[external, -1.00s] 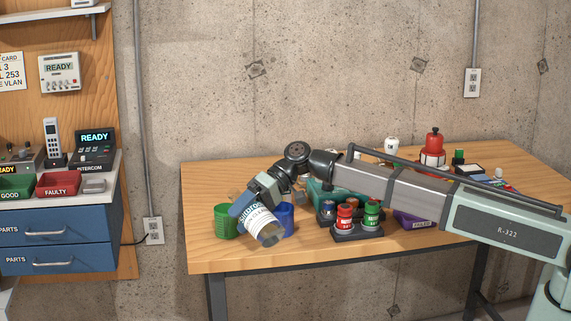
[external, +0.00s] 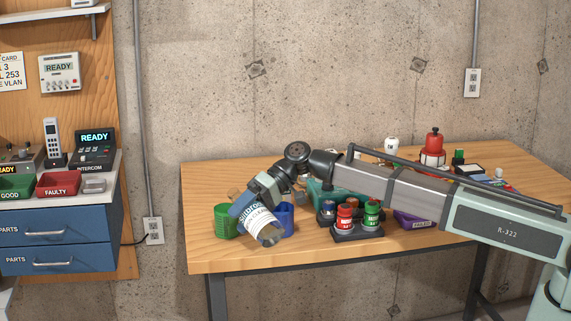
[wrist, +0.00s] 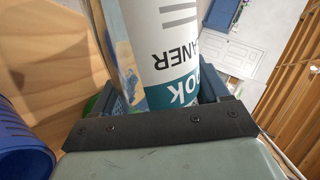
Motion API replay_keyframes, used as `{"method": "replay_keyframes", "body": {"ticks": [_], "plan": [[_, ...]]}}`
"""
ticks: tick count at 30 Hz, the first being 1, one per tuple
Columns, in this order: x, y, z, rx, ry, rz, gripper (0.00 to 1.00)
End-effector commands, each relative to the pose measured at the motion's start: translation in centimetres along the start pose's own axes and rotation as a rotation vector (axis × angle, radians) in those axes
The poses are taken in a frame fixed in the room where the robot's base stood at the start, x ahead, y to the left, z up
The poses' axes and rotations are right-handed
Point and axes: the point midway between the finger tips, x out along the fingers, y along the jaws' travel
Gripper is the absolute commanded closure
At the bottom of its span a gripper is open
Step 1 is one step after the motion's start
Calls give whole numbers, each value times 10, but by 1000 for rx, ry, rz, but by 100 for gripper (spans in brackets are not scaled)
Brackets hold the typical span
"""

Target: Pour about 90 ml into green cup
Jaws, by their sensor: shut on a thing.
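My gripper (external: 243,205) is shut on a bottle (external: 258,219) with a white and teal label, part of which reads "CLEANER". The bottle is tilted above the table's front left, with a greyish end (external: 270,238) pointing down and right. In the wrist view the bottle (wrist: 178,45) lies between the jaws. The green cup (external: 223,224) stands upright on the table, just left of the gripper and partly hidden by it. The bottle's low end points away from this cup. No liquid stream shows, and the cup's inside cannot be seen.
A blue cup (external: 287,221) stands right behind the bottle and also shows in the wrist view (wrist: 22,155). A dark holder (external: 357,234) with red and green containers stands to the right. Bare table (external: 205,248) lies at the front left.

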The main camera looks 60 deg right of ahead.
Motion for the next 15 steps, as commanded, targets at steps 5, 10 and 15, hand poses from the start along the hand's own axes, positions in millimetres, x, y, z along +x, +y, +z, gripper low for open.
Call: {"method": "replay_keyframes", "body": {"ticks": [5, 10, 15], "plan": [[0, 0, 0, -47, 28, 6, 65], [-4, -6, -6, -137, 81, 20, 65], [-14, -20, -15, -232, 136, 34, 65]]}}
